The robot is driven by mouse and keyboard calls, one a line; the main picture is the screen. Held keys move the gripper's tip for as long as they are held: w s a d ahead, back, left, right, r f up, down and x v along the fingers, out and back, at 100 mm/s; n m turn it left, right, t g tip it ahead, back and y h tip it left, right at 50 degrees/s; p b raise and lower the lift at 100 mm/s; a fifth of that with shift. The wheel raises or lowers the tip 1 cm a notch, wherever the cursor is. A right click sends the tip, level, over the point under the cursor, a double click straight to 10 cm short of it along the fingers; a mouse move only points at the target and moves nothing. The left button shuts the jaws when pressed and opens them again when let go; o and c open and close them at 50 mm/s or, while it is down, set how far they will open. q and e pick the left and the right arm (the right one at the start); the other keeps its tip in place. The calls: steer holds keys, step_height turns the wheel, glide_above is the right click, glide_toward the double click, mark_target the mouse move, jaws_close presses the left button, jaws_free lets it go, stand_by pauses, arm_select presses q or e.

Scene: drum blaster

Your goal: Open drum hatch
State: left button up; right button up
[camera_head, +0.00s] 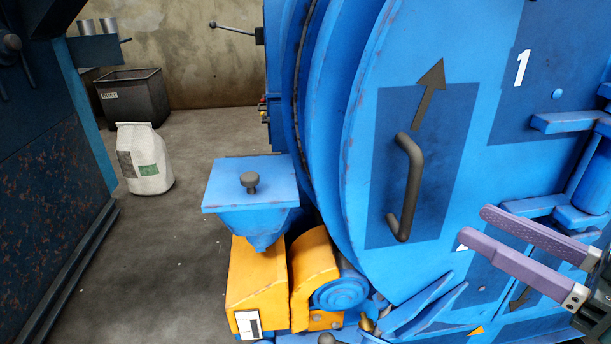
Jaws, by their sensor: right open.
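The drum hatch (365,110) is a large blue rounded door that fills the right half of the head view. A dark grey bar handle (412,185) stands upright on a dark blue panel (440,130), below a brown arrow pointing up. My right gripper (474,226) comes in from the lower right with two purple fingers. It is open, with its fingertips right of and slightly below the handle, not around it. I cannot judge its depth to the door. My left gripper is not in view.
A blue hopper with a knobbed lid (250,183) and orange housings (256,285) stand left of the drum. A white sack (145,160) and a dark dust bin (133,95) are behind. Blue pipes and brackets (570,122) lie right of the handle.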

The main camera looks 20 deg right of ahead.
steer(key=f, duration=0.1)
arm_select(q)
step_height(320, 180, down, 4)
steer(key=b, duration=0.2)
steer(key=shift+b, duration=0.35)
arm_select(e)
glide_above(402, 232)
steer(key=shift+w+d, duration=0.2)
steer(key=shift+w, duration=0.05)
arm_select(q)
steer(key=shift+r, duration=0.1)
arm_select(e)
steer(key=shift+c, duration=0.2)
jaws_close()
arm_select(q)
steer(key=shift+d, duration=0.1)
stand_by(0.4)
